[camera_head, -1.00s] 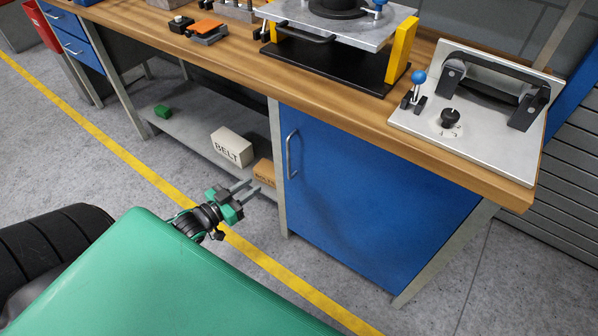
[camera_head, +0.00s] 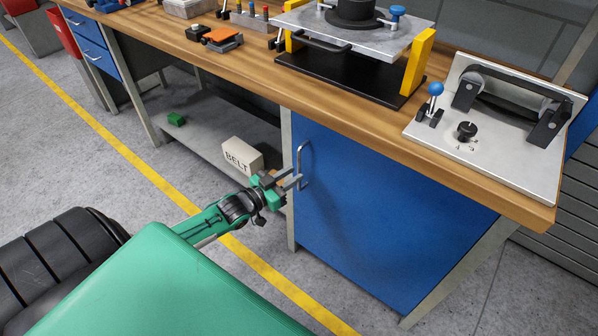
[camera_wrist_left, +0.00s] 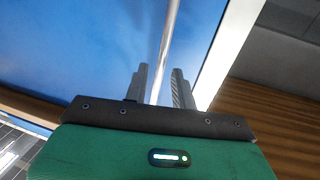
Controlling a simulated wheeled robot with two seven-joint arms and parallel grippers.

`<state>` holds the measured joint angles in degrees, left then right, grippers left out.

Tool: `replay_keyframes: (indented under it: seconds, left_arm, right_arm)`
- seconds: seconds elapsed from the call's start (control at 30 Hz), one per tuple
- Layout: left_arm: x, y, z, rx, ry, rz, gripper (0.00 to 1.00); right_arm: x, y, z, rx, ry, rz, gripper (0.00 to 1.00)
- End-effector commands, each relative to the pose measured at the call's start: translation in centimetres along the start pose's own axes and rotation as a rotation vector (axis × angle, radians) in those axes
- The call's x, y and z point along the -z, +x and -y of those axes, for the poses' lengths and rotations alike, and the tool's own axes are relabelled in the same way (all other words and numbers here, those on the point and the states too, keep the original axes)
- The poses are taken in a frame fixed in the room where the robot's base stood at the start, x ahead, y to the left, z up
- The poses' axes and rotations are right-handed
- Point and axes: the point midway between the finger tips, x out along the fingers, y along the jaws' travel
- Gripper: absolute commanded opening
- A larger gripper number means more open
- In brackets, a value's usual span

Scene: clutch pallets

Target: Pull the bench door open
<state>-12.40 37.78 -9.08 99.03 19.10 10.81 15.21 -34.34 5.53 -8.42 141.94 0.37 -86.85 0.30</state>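The blue bench door (camera_head: 375,215) stands closed under the right part of the wooden bench. Its upright metal handle (camera_head: 304,163) is near the door's left edge. My left gripper (camera_head: 294,180) is at the lower part of the handle. In the left wrist view, the handle bar (camera_wrist_left: 166,50) runs between the two open fingers (camera_wrist_left: 160,88) of my left gripper, with a gap visible toward the right finger. The blue door (camera_wrist_left: 80,50) fills the left of that view. My right gripper is not in view.
A lower shelf left of the door holds a box marked BELT (camera_head: 242,155) and a small green block (camera_head: 176,118). The wooden benchtop (camera_head: 350,112) carries a press-like fixture and a metal plate with a dark handle (camera_head: 490,150). A yellow line (camera_head: 130,158) crosses the floor.

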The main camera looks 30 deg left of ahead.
Motion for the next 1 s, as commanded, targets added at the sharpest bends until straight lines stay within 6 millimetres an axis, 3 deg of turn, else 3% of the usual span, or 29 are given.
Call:
replay_keyframes:
  seconds: [0.3, 0.67, 0.8, 1.0]
  left_arm:
    - [0.0, 3.0, -0.1, 0.0, 0.0, -0.001, 0.26]
    - [0.0, 3.3, 0.0, 0.0, 0.0, 0.0, 0.26]
    - [0.0, 3.3, 0.0, 0.0, 0.0, 0.0, 0.01]
    - [0.0, 3.3, 0.0, -0.001, 0.0, 0.0, 0.0]
  right_arm:
    - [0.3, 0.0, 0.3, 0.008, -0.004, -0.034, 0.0]
    - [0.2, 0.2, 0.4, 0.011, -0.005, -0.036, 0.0]
    - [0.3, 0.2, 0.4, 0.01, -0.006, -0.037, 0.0]
    - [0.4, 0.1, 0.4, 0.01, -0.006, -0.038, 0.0]
